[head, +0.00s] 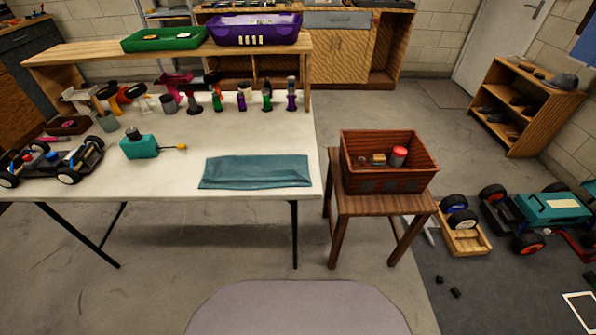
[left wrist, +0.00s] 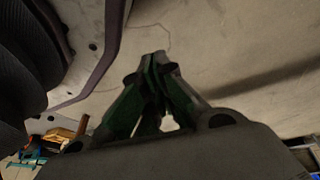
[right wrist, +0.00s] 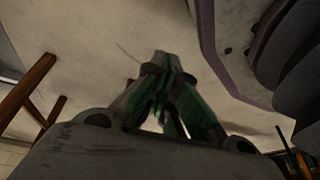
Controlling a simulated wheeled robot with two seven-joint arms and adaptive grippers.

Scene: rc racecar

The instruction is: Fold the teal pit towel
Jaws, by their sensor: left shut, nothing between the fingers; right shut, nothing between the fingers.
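The teal towel (head: 256,171) lies on the white table at its front right corner. It shows as a long flat rectangle with its near edge close to the table's front edge. Neither gripper shows in the head view. My left gripper (left wrist: 156,62) is shut and empty in the left wrist view, with bare floor behind it. My right gripper (right wrist: 160,62) is shut and empty in the right wrist view, also over bare floor. The towel shows in neither wrist view.
A wooden crate (head: 385,180) sits on a stool (head: 395,207) right of the table.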

